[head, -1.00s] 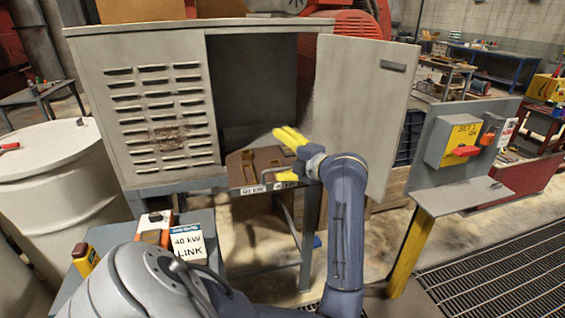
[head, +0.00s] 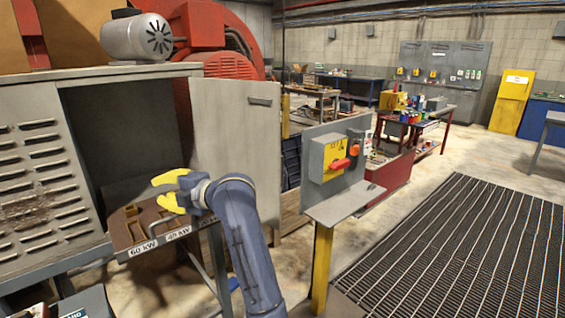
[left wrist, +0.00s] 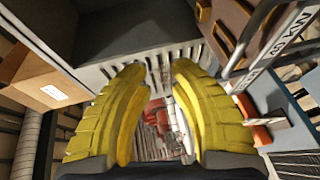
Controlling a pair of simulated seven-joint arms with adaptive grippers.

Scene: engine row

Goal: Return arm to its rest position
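My left gripper (head: 160,192) has yellow fingers and hangs in the air in front of the grey cabinet's dark opening. In the head view it shows above a brown board (head: 122,229) with a grey handle and 60 kW and 40 kW labels. The left wrist view also shows its fingers (left wrist: 157,72), spread apart with nothing between them. The blue-grey left arm (head: 248,245) reaches up from the bottom of the head view. My right gripper is not in view.
The grey cabinet door (head: 235,140) stands open behind the left arm. A grey panel with a yellow switch box (head: 328,158) and red handle stands on a yellow post to the right. A floor grating (head: 470,250) lies clear at the right.

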